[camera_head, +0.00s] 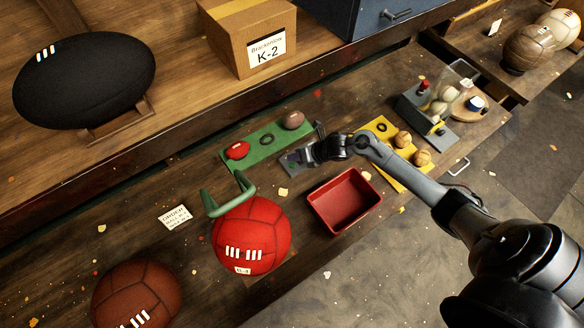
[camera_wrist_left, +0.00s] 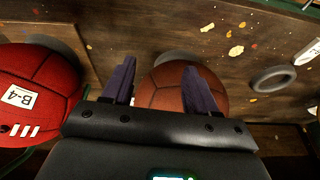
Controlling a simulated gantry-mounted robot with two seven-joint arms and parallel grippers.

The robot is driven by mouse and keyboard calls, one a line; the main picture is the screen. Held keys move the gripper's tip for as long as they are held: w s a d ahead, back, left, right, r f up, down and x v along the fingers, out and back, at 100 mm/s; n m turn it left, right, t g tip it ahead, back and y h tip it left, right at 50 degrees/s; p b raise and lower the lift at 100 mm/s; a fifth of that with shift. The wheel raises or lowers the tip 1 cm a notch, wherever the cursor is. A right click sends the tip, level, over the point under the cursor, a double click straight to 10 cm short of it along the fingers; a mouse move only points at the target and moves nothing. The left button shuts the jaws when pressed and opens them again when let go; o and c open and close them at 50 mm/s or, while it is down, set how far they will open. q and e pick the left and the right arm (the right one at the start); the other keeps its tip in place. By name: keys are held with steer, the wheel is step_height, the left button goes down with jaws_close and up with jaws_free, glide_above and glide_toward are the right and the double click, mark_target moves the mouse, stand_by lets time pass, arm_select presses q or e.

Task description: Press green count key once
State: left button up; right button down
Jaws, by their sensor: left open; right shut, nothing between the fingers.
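A small grey counter device (camera_head: 291,164) lies on the bench between the green board and the yellow board. My right gripper (camera_head: 308,155) is shut and empty, with its fingertips over or at this device. The gripper covers part of the device, so I cannot make out the green count key or tell whether the fingers touch it. My left gripper (camera_wrist_left: 158,88) is open in the left wrist view, above a brown ball (camera_wrist_left: 163,84) that shows between and beyond its fingers. The left gripper does not show in the head view.
A green board (camera_head: 266,146) holds a small red ball and a brown ball. A red tray (camera_head: 343,203) stands in front of the right gripper. A yellow board (camera_head: 383,125) carries tan balls. A large red ball (camera_head: 250,232) sits left of the tray.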

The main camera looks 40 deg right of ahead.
mark_target(292, 165)
arm_select(q)
steer(key=shift+d+f+b, duration=0.15)
steer(key=shift+f+b, duration=0.3)
steer(key=shift+f, duration=0.4)
arm_select(e)
steer(key=shift+f, duration=0.85)
arm_select(q)
steer(key=shift+f, duration=0.1)
arm_select(e)
steer(key=shift+f, duration=0.1)
stand_by(0.4)
steer(key=shift+f, duration=0.1)
steer(key=shift+f+b, duration=0.2)
steer(key=shift+b, duration=0.3)
arm_select(q)
steer(key=shift+f, duration=0.45)
